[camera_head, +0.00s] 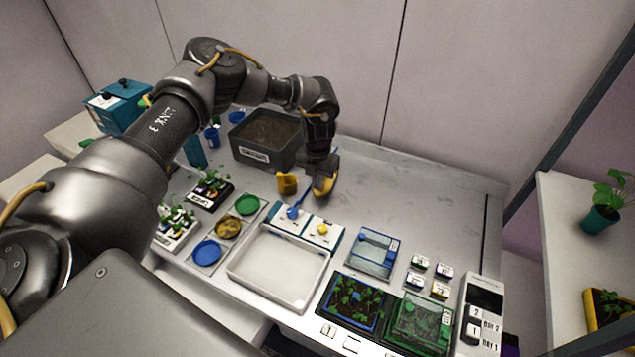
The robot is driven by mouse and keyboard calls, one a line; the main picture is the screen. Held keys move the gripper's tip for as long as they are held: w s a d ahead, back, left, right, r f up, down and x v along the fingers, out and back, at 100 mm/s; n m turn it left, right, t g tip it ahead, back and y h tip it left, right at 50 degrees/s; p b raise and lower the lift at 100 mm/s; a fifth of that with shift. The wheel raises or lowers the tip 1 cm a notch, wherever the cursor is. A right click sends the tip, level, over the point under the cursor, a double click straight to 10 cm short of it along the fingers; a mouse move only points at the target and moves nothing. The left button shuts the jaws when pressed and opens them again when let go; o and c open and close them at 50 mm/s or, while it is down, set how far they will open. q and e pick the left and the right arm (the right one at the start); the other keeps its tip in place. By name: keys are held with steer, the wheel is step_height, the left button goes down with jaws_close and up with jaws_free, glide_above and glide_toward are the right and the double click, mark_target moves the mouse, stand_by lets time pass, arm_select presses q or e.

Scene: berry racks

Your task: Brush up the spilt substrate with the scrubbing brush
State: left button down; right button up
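My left gripper (322,176) points down at the bench top, right of the dark substrate bin. A yellow-orange piece (325,186) shows at its lower end, close to the bench. I cannot tell whether it is the scrubbing brush or part of the gripper. The fingers are too small and dark to tell open from shut. A yellow block or cup (287,183) stands just left of the gripper. Spilt substrate is not clearly visible; faint grey marks show on the bench (420,185) to the right. My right gripper is not in view.
A dark bin of brown substrate (297,158) stands behind left. In front are a blue scoop-like tool (295,212), a white tray (236,268), coloured round dishes, a clear blue box (373,247) and seedling trays. The bench's back right is mostly clear.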

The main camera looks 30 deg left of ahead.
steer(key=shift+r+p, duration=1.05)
